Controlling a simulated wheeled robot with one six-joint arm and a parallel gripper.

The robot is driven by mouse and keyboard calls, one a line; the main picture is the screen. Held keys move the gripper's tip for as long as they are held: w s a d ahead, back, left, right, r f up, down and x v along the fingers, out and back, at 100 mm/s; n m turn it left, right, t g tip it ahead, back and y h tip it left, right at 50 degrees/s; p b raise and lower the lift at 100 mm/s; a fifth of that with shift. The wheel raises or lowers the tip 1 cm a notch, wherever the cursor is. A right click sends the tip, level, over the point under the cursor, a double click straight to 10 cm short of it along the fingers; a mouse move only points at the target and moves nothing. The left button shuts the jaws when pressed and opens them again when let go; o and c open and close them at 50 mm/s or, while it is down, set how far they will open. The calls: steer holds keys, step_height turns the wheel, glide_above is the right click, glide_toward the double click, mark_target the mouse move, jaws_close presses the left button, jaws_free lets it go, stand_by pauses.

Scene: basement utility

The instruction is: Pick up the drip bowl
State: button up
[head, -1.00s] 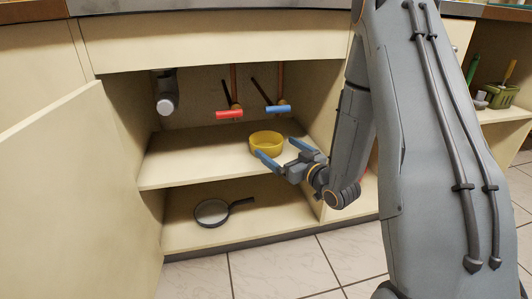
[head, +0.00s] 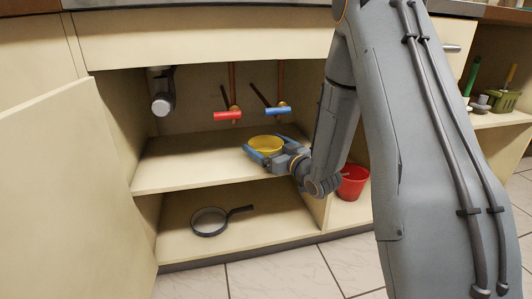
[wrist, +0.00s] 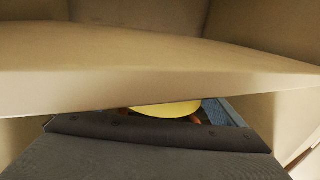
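The yellow drip bowl (head: 266,142) stands upright on the upper shelf of the open cabinet, below the valves. My gripper (head: 271,151) is at the bowl's front, with its blue fingers spread and the bowl between them. I cannot tell whether the fingers touch it. In the wrist view only a sliver of the yellow bowl (wrist: 168,109) shows. A beige cabinet edge hides most of it and most of my fingers.
A grey drain pipe (head: 162,100) is at left. A pan (head: 209,221) lies on the lower shelf. A red bucket (head: 352,183) stands at right. The cabinet door (head: 70,190) is open.

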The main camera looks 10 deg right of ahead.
steer(key=c, duration=0.7)
steer(key=shift+r, duration=0.2)
steer(key=shift+c, duration=0.2)
